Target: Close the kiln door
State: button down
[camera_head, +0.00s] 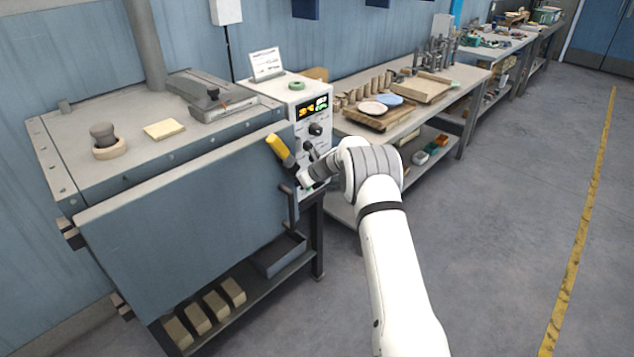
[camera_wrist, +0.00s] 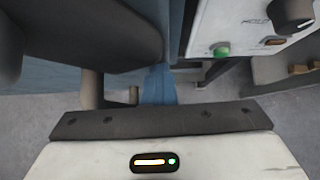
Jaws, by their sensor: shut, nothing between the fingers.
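The kiln (camera_head: 100,165) is a blue-grey box at the left of the head view. Its flat door (camera_head: 185,225) stands close along the front, with a narrow gap showing along its top edge. Whether it is fully seated I cannot tell. A yellow-tipped lever (camera_head: 280,150) and a dark upright handle (camera_head: 291,205) are at the door's right edge. My gripper (camera_head: 304,178) is shut and empty beside these, at the right edge of the door. The fingers are small and partly hidden, so contact is unclear. In the wrist view a large dark rounded part (camera_wrist: 80,40) fills the upper left.
A white control box (camera_head: 305,115) with a lit display stands right of the kiln. It also shows in the wrist view (camera_wrist: 225,25). Bricks (camera_head: 215,305) lie on the shelf below. A workbench (camera_head: 450,85) runs behind. The floor (camera_head: 510,210) at right is clear.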

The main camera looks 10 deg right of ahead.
jog(key=s+d+r+m+t+h+b, duration=0.1)
jog(key=s+d+r+m+t+h, duration=0.1)
jog(key=s+d+r+m, duration=0.55)
jog(key=s+d+r+m+t+h+b, duration=0.1)
jog(key=s+d+r+m+h, duration=0.15)
jog(key=s+r+m, duration=0.55)
jog(key=s+d+r+m+t+h+b, duration=0.1)
jog(key=s+d+r+m+t+h, duration=0.2)
jog(key=r+m, duration=0.5)
jog(key=s+d+m+g+h, duration=0.1)
jog(key=s+d+m+g, duration=0.15)
jog(key=s+m, duration=0.55)
jog(key=s+d+m+g+h, duration=0.1)
jog(key=s+m+g, duration=0.25)
jog(key=s, duration=0.85)
jog(key=s+a+f+m+g+y, duration=0.1)
jog(key=s+a+f+m+g, duration=0.1)
jog(key=s, duration=0.7)
jog(key=s+a+f+m+g+y, duration=0.1)
jog(key=s+a+f+m+y, duration=0.1)
jog(key=s+m, duration=0.5)
jog(key=shift+s+a+f+g, duration=0.45)
jog(key=shift+s+a, duration=0.45)
jog(key=shift+a, duration=0.25)
